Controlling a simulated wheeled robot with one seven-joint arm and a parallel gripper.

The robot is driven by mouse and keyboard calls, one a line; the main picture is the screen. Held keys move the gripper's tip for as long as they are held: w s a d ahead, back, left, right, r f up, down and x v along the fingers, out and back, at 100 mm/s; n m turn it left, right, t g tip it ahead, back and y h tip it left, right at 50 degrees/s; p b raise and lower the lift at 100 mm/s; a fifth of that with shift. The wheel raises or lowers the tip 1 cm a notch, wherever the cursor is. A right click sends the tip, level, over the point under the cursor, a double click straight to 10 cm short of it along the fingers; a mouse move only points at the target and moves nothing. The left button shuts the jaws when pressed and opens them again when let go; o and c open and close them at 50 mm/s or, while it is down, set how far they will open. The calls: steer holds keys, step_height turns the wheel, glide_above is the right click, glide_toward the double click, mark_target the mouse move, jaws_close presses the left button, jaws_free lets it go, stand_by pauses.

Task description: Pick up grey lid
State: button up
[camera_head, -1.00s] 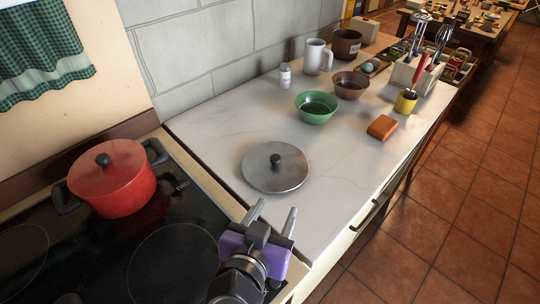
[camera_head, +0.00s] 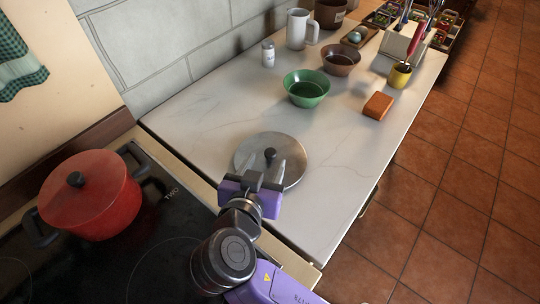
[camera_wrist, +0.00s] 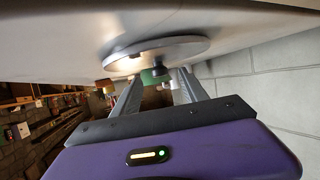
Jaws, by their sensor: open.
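The grey lid (camera_head: 293,150) is a round metal disc with a black knob (camera_head: 270,154). It lies flat on the white marble counter, knob up. In the head view my gripper (camera_head: 264,170) is over the near edge of the lid, with its fingertips close to the knob. In the wrist view the lid (camera_wrist: 160,52) appears upside down, with its knob (camera_wrist: 155,76) between and beyond my two open fingers (camera_wrist: 160,88). The gripper is empty. I cannot tell whether the fingers touch the lid.
A red lidded pot (camera_head: 95,205) stands on the black hob at left. A green bowl (camera_head: 306,92), brown bowl (camera_head: 341,60), orange block (camera_head: 377,106) and white shaker (camera_head: 268,55) stand farther back. The counter (camera_head: 350,150) right of the lid is clear.

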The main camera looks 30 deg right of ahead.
mark_target(269, 156)
steer(key=shift+x, duration=1.55)
steer(key=shift+r, duration=0.1)
jaws_close()
steer(key=shift+r, duration=0.1)
